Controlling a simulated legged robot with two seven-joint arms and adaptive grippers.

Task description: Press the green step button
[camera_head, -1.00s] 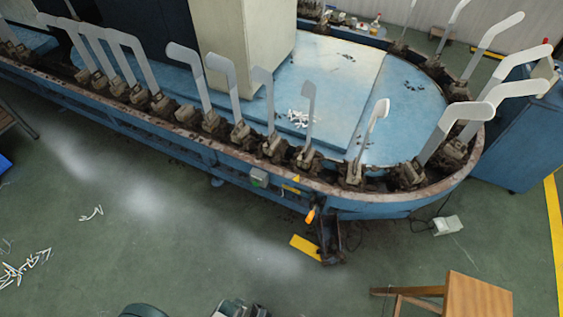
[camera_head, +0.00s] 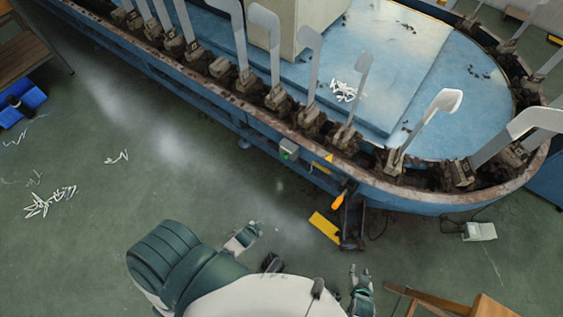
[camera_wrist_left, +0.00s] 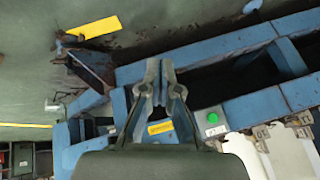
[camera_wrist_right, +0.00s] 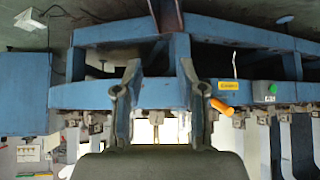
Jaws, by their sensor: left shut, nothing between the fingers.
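The green step button (camera_head: 288,156) sits on a small grey box on the blue side of the machine, below its rusty rim. The button also shows in the left wrist view (camera_wrist_left: 212,117), right of the fingertips, and in the right wrist view (camera_wrist_right: 273,88) at the right. My left gripper (camera_wrist_left: 158,72) is shut and empty, apart from the button in the picture. My right gripper (camera_head: 360,272) is low in the head view, to the right of the button and away from it. In the right wrist view its fingers (camera_wrist_right: 161,90) are spread and empty.
Several grey sock boards (camera_head: 312,62) stand along the rim. A wooden stool (camera_head: 490,307) is at lower right.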

